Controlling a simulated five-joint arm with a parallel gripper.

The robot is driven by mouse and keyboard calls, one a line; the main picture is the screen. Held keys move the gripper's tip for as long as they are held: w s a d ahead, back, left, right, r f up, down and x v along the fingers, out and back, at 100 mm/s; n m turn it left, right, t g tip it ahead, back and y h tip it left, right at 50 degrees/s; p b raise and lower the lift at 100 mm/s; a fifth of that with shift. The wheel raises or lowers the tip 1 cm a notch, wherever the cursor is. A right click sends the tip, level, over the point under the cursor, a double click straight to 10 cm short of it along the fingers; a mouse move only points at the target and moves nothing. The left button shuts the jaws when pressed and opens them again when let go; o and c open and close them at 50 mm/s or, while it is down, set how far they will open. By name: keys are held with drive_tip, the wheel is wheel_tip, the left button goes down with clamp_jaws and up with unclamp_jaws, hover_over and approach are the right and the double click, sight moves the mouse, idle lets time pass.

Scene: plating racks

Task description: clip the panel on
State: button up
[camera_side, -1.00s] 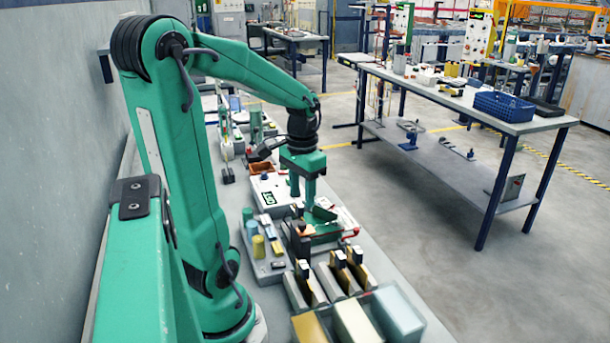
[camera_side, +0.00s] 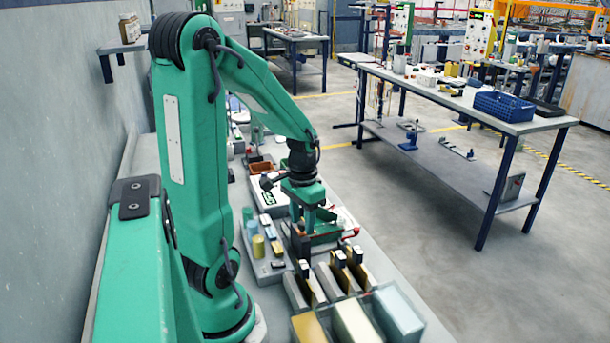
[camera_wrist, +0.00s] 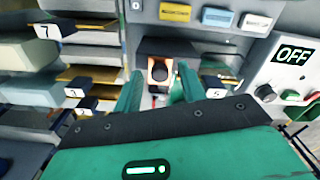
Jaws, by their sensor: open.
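The wrist view shows similar brass edges (camera_wrist: 85,75) with numbered tags. I cannot tell which panel is the task's own.
Tanks with yellow, cream and pale blue tops, such as the blue one (camera_side: 398,309), stand at the bench's near end. A control box (camera_wrist: 290,75) reading OFF is at the right in the wrist view.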

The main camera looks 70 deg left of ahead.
clamp_jaws()
drive_tip(key=shift+a, duration=2.05)
unclamp_jaws()
drive_tip(key=shift+d, duration=0.1)
drive_tip(key=shift+r, duration=0.1)
wheel_tip(320, 180, up, 8)
drive_tip(key=shift+f, duration=0.2)
